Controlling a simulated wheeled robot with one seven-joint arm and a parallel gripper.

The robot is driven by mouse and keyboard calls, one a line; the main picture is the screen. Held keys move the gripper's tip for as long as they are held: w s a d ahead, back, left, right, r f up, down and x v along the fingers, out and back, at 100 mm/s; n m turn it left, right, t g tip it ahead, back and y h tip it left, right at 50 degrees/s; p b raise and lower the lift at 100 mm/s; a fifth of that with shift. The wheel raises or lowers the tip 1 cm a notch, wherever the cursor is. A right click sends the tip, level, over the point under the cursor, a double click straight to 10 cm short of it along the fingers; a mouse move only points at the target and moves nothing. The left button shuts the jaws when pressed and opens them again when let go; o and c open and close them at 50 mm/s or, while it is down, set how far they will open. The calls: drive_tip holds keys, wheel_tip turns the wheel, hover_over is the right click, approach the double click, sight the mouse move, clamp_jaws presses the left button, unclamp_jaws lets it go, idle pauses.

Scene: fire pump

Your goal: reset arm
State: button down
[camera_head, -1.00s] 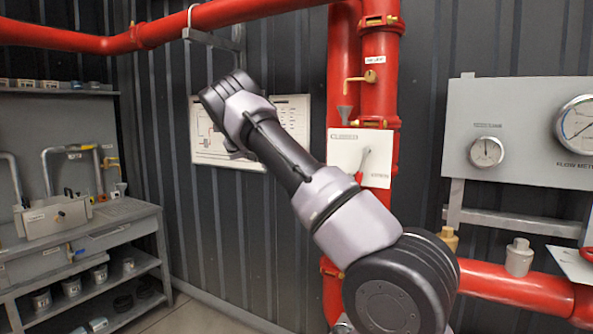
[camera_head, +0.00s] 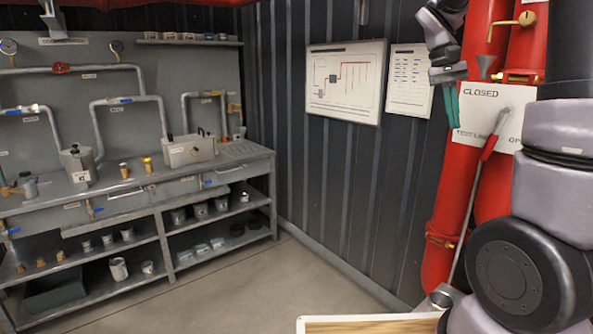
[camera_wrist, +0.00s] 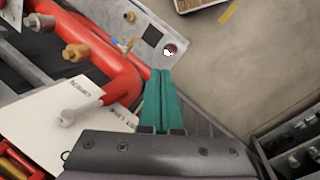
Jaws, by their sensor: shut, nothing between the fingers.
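My gripper (camera_head: 453,126) shows in the upper right of the head view, its teal fingers pointing down in front of the red pipe, beside the white OPEN/CLOSED sign (camera_head: 482,95). In the wrist view my gripper (camera_wrist: 161,72) has its two teal fingers side by side, shut and empty. My arm runs down the right side of the head view, folded up close to the camera. A lever with a red grip (camera_head: 489,147) crosses the sign; whether the fingers touch the sign or pipe cannot be told.
Red vertical pipes (camera_head: 448,220) stand behind my arm. A grey workbench (camera_head: 150,195) with shelves and small parts stands at left. A wall diagram board (camera_head: 345,80) hangs at centre. Open floor (camera_head: 250,290) lies between. A wood-topped panel edge (camera_head: 365,325) shows at the bottom.

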drive_tip(key=s+a+r+t+y, duration=0.4)
drive_tip(key=s+a+t, duration=0.5)
drive_tip(key=s+a, duration=0.4)
drive_tip(key=n+g+h, duration=0.2)
drive_tip(key=g+h, duration=0.3)
drive_tip(key=g, duration=0.1)
hover_over(481, 157)
drive_tip(key=a, duration=0.2)
drive_tip(key=shift+s+f, duration=0.1)
drive_tip(key=shift+f, duration=4.75)
drive_tip(key=shift+s+d+h, duration=0.1)
drive_tip(key=shift+h, duration=0.3)
